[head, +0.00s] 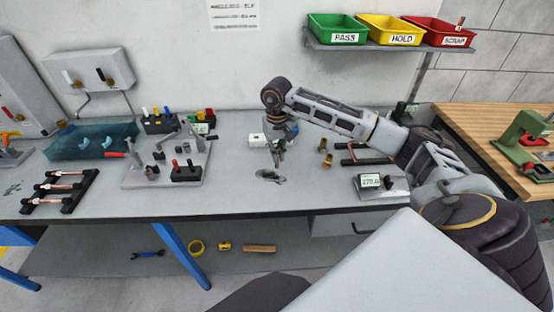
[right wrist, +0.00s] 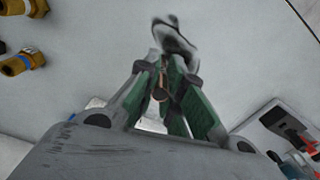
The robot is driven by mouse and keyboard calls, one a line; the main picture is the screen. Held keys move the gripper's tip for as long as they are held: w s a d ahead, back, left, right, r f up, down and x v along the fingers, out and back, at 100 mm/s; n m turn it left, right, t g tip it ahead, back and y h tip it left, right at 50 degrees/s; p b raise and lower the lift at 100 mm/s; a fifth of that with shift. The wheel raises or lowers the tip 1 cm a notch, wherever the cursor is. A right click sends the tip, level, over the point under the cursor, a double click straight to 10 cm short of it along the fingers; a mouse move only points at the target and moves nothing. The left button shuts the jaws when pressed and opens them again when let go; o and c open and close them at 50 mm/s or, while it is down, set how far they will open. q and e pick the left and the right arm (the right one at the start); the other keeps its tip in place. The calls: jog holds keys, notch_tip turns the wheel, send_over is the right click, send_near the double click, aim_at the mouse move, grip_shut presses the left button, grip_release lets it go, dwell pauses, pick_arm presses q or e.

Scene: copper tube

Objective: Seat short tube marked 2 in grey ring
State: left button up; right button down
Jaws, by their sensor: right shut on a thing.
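My right gripper (head: 279,160) points down over the middle of the grey bench. In the right wrist view, its green-padded fingers (right wrist: 167,88) are shut on a small copper-coloured piece (right wrist: 160,93), apparently a short tube seen near end-on. Its number cannot be read. A blurred grey shape (right wrist: 176,38) lies just beyond the fingertips; it also shows as a dark patch (head: 270,176) on the bench below the gripper. I cannot tell whether it is a shadow or an object. I cannot make out the grey ring for certain. My left gripper is out of view.
Two brass fittings (head: 328,160) stand right of the gripper. A rack (head: 362,158) and a display device (head: 383,185) lie farther right. A fixture plate (head: 150,178) and a rack of copper tubes (head: 58,188) are left. Bins (head: 400,32) hang above. The front middle of the bench is clear.

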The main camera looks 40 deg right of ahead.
aim_at(277, 166)
jog(key=shift+f, duration=1.65)
jog(key=shift+f, duration=0.2)
jog(key=c, duration=1.5)
grip_release()
jog(key=shift+c, duration=0.2)
jog(key=shift+r, duration=0.2)
